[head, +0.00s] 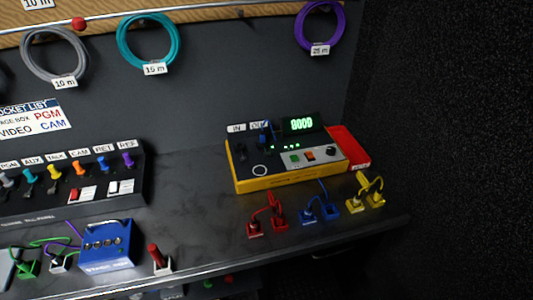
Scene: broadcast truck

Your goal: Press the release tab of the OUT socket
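A yellow-edged tester box (275,181) stands on the right part of the bench. It carries a white IN label (237,128) and, to its right, an OUT label (256,126) at its back left. A blue plug (266,136) stands upright by the OUT label and partly covers it. The OUT socket and its release tab are too small and covered to make out. A green lit display (301,124) is to the right of the plug. Neither of my grippers shows in the head view.
Short red (278,215), blue (329,209) and yellow (375,195) patch leads lie in front of the box. A red object (347,146) adjoins its right side. A socket panel (65,185) and a blue box (107,246) are at left. Coiled cables hang above.

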